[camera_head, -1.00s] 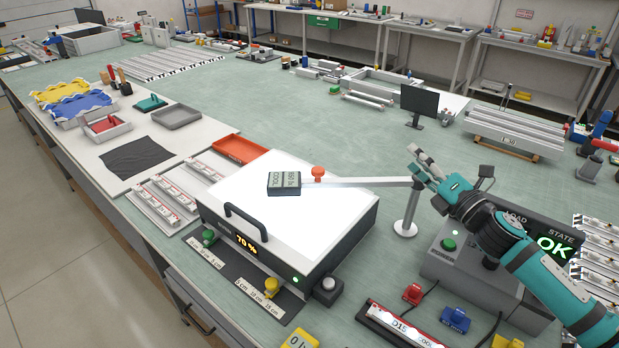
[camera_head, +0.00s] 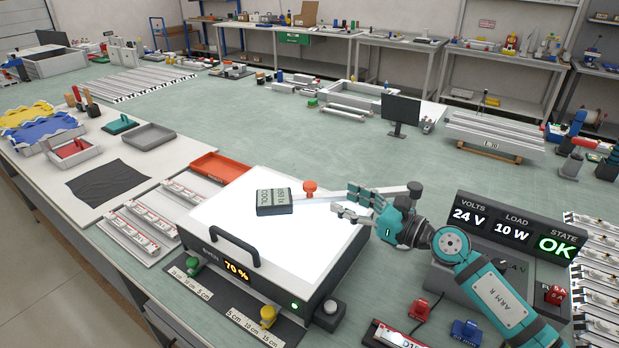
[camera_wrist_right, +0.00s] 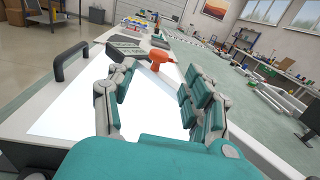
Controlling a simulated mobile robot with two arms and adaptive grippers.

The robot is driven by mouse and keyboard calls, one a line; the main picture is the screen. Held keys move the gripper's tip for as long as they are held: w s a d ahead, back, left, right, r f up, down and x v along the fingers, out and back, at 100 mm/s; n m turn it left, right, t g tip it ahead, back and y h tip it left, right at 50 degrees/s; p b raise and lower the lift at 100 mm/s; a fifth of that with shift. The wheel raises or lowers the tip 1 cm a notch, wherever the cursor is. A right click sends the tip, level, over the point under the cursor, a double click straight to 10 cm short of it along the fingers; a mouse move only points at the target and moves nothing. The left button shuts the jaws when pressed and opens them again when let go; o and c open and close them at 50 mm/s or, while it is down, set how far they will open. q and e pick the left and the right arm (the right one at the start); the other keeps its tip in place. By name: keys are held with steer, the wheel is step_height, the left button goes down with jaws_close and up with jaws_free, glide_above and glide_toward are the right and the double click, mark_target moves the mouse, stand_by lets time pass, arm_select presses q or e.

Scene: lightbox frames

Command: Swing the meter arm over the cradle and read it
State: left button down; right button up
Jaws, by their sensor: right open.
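The meter arm is a thin pale bar (camera_head: 322,197) with a dark meter head (camera_head: 274,202) at its left end and an orange knob (camera_head: 310,187). It lies over the glowing white top of the lightbox (camera_head: 255,242). My right gripper (camera_head: 345,202) is open above the right part of this top, just right of the knob and apart from it. In the right wrist view, the knob (camera_wrist_right: 160,67) shows ahead between the open fingers (camera_wrist_right: 158,72), and the meter head (camera_wrist_right: 127,48) is beyond to its left. I cannot make out which part is the cradle. My left gripper is out of view.
The box has a black handle (camera_head: 235,244) and a 70 % display. A readout unit (camera_head: 515,232) showing 24 V, 10 W and OK stands at the right. An orange tray (camera_head: 220,167) lies behind the box. The green bench top beyond is largely clear.

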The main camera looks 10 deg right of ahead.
mark_target(315, 187)
steer(key=p+x, duration=0.2)
steer(key=x, duration=0.8)
steer(key=shift+w+a, duration=0.2)
steer(key=shift+a, duration=0.05)
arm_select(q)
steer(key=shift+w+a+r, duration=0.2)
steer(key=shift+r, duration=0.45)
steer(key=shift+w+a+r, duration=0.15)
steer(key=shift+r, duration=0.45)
arm_select(e)
jaws_close()
